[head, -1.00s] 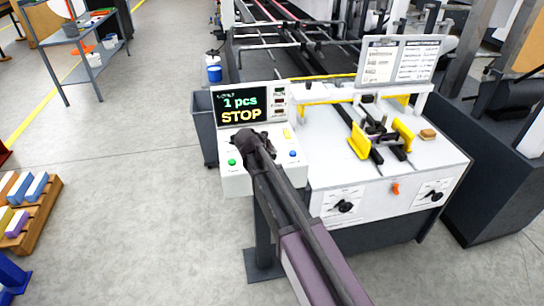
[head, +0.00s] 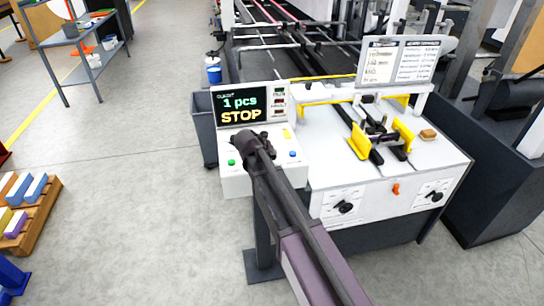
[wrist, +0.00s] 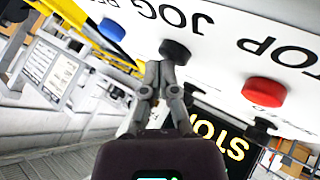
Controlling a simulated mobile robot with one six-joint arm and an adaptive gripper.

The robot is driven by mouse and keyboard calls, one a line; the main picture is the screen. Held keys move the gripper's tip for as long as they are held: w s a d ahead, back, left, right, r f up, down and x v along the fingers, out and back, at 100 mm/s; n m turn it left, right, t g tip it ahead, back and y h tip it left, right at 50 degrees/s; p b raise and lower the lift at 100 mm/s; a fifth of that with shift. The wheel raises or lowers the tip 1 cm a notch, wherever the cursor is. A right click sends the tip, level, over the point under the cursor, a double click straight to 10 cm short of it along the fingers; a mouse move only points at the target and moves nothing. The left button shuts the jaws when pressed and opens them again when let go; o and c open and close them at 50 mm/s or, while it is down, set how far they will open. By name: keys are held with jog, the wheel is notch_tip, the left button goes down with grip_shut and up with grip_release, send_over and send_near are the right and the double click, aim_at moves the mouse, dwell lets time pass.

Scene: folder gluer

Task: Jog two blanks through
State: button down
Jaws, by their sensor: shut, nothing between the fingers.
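The control panel (head: 237,184) of the folder gluer carries a display (head: 240,107) reading "1 pcs" and "STOP". In the wrist view, a black button (wrist: 175,50) stands beside the JOG label, with a red button (wrist: 264,92) by the STOP label and a blue button (wrist: 112,30) on the other side. My gripper (wrist: 160,68) is shut and empty, its fingertips right at the black button; I cannot tell whether they touch it. In the head view my gripper (head: 246,146) covers the panel's middle. No blank is clearly identifiable.
The feed table (head: 330,175) with yellow guides (head: 359,141) and a small brown block (head: 428,134) lies right of the panel. A dark bin (head: 203,135) stands behind the panel. A pallet of coloured stacks (head: 38,218) is at left. The floor between is clear.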

jog(key=shift+f, duration=0.2)
jog(key=shift+r, duration=0.15)
dwell(0.4)
jog(key=shift+r+p, duration=0.75)
jog(key=shift+r, duration=0.1)
jog(key=shift+r+p, duration=2.45)
jog(key=shift+p, duration=0.05)
